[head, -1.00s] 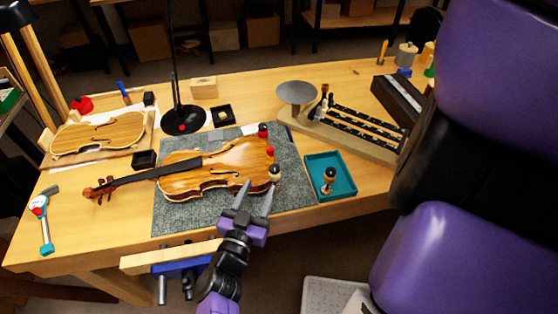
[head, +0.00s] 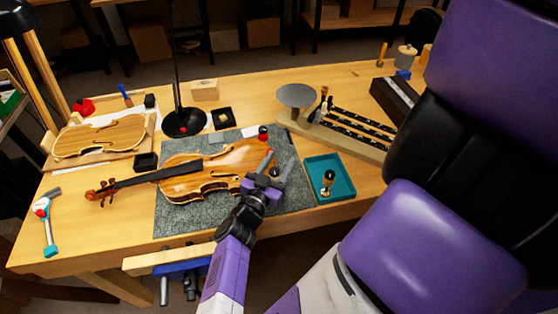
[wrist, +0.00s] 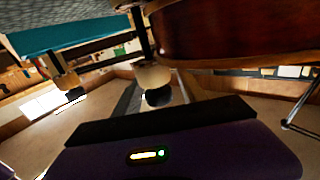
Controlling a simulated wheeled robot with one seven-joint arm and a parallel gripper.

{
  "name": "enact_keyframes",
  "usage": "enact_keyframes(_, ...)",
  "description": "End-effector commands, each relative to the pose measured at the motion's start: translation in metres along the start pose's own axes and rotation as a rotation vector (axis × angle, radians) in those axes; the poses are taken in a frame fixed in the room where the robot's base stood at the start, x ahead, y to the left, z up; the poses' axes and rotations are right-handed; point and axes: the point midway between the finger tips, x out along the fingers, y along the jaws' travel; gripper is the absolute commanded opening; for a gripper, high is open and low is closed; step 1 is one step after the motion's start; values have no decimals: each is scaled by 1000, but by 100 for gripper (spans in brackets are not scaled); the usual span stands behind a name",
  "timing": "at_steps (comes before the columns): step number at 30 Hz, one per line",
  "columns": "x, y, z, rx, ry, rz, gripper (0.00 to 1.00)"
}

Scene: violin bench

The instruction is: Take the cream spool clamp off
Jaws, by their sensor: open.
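The violin (head: 215,170) lies on the grey mat, and the cream spool clamp (wrist: 152,77) is on its rim at the lower-right end. In the head view the clamp's dark knob (head: 274,172) shows between my gripper's fingers. My gripper (head: 280,157) is open, with one finger on each side of the clamp. In the wrist view its cream spool and black end sit between the fingers, beside the violin's edge. Whether the fingers touch it I cannot tell. A red spool clamp (head: 263,132) is farther up the rim.
A teal tray (head: 345,190) right of the mat holds another clamp (head: 328,177) with a dark knob. A stand with a grey disc (head: 296,96) is behind the tray.

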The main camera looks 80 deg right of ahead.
Motion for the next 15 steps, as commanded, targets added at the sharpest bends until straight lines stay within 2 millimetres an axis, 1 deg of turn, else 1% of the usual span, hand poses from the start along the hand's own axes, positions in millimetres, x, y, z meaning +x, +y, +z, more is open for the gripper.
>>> enact_keyframes(8,2,0,0,0,-1,0,49)
enact_keyframes(9,2,0,0,0,0,0,41)
enact_keyframes(14,1,0,0,0,0,0,9)
enact_keyframes(15,1,0,0,0,0,0,1)
